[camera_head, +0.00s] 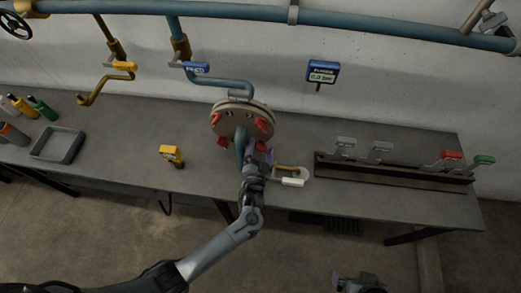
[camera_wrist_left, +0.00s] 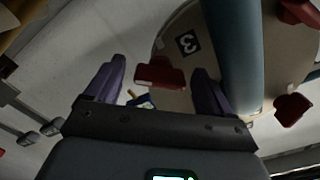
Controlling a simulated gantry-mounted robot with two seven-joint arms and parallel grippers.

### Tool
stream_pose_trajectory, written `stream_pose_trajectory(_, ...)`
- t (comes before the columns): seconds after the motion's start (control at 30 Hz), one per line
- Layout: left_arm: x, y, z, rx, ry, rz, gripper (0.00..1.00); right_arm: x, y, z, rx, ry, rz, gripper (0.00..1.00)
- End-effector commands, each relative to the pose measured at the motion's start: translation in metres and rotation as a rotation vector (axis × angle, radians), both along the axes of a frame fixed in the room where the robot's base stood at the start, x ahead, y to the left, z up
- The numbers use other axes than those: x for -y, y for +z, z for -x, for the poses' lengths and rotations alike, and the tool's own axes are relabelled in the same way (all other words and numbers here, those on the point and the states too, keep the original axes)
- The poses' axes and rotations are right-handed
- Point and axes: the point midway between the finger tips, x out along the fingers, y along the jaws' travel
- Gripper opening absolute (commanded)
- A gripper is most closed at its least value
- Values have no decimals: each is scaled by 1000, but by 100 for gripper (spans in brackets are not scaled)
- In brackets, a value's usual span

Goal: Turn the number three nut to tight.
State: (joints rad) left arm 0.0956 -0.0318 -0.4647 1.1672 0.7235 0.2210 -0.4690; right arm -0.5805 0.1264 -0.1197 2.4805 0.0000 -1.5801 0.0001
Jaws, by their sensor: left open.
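The round flange (camera_head: 228,128) stands above the bench with several red nuts around its face and a blue pipe at its centre. In the left wrist view, a black label with a white 3 (camera_wrist_left: 187,42) sits on the flange face (camera_wrist_left: 270,55). The red number three nut (camera_wrist_left: 160,75) lies beside that label. My left gripper (camera_head: 262,153) is at the lower right of the flange. In the wrist view its purple fingers (camera_wrist_left: 158,80) are open, one on each side of the nut, with gaps visible. My right gripper (camera_head: 360,283) shows only partly at the bottom edge; its jaws are unclear.
A yellow handheld device (camera_head: 172,154) stands on the bench (camera_head: 120,140) left of the flange. A yellow-and-white fitting (camera_head: 292,181) lies close right of my left gripper. A dark rack with levers (camera_head: 390,172) is farther right. A grey tray (camera_head: 58,145) and bottles are far left. Pipes cross the wall.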

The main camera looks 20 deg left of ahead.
Motion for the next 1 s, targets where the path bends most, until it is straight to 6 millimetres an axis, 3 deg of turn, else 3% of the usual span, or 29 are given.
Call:
stream_pose_trajectory(0.2, 0, 0, 0, 0, 0, 0, 80, -1, 0, 0, -1, -4, -5, 100)
stream_pose_trajectory(0.57, 0, 0, 0, 0, 0, 0, 27, -2, 0, 0, -1, -6, -10, 100)
stream_pose_trajectory(1.0, 0, 2, 0, -24, 1, -103, 27, -1, 6, 0, -1, -3, -5, 100)
